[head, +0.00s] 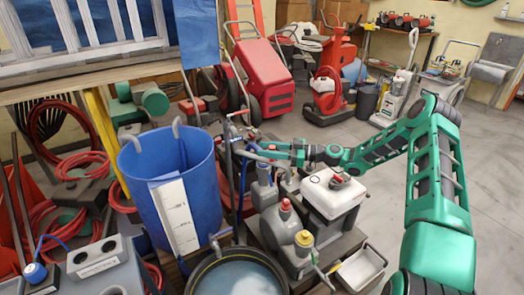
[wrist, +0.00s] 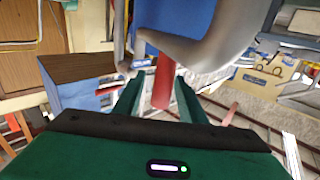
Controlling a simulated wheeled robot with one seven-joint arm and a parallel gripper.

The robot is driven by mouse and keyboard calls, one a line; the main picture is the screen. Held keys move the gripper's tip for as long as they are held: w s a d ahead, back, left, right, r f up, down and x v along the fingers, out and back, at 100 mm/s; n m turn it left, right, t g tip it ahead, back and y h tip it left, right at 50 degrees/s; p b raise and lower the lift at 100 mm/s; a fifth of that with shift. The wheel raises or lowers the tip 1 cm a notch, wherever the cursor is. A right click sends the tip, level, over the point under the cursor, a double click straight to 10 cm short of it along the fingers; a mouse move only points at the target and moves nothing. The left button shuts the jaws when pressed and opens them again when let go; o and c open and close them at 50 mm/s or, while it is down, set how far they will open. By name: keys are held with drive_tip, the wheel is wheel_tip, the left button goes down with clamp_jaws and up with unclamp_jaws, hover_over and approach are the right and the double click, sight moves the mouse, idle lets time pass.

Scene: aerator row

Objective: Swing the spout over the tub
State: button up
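A grey pipe spout (head: 262,158) stands beside the tall blue tub (head: 140,165) in the head view, its arm reaching right toward my gripper. My gripper (head: 298,153) is at the end of my green arm, close to the spout; its fingers are too small to read there. In the wrist view, the thick grey curved pipe (wrist: 205,45) fills the upper middle. A red bar (wrist: 163,88) lies between the two green fingers of my gripper (wrist: 160,88). The fingers look spread, with a gap on the bar's left. Whether the bar joins the spout is unclear.
A dark round tub (head: 203,280) of pale water stands at the bottom. A white-topped canister (head: 330,195) and bottles with red and yellow caps crowd the space beneath my arm. A metal tray (head: 360,268) lies to their right.

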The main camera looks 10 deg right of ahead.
drive_tip(key=shift+x, duration=0.85)
clamp_jaws()
drive_tip(key=shift+s, duration=0.1)
